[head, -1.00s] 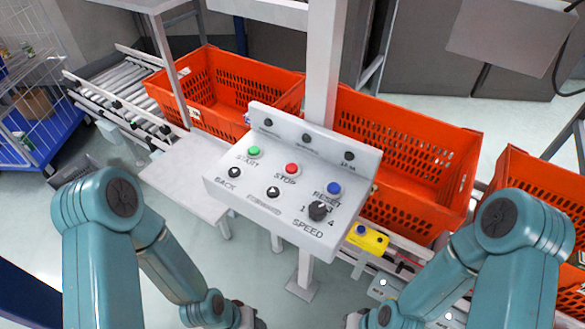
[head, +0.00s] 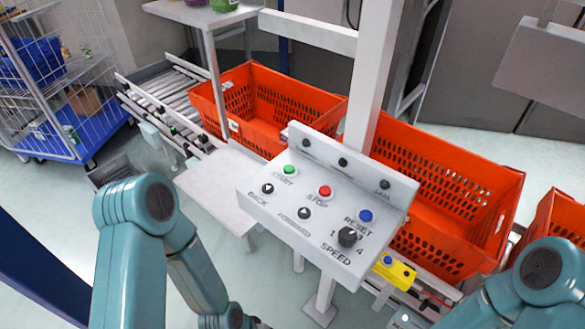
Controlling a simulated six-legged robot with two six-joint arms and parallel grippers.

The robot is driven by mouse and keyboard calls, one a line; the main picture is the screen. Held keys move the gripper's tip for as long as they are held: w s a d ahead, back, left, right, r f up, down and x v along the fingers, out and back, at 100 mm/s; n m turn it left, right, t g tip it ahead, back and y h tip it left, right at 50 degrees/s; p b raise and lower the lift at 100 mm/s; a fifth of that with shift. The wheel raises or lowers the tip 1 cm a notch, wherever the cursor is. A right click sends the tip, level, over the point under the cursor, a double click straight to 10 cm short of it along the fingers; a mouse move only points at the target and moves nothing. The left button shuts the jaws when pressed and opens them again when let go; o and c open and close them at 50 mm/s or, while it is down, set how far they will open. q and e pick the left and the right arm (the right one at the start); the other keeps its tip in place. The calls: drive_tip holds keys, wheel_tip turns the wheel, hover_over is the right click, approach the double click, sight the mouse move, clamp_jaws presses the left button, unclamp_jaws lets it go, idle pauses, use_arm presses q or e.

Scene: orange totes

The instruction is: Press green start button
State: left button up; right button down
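The green start button (head: 289,169) is at the upper left of the white control panel (head: 262,199), above the word START. A red stop button (head: 325,191) and a blue reset button (head: 365,216) sit to its right on the same panel. My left gripper (head: 258,324) barely shows at the bottom edge, below and apart from the panel; its fingers are cut off. My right arm is at the lower right, and its gripper is outside the view.
Orange totes (head: 341,111) stand on a roller conveyor (head: 165,98) behind the panel. A white post (head: 374,75) rises behind the panel. A small white table (head: 222,184) is left of it. A yellow box with a blue button (head: 398,272) is below right. A wire cart (head: 62,75) stands at far left.

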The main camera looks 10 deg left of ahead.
idle(0.4)
use_arm(q)
clamp_jaws()
idle(1.5)
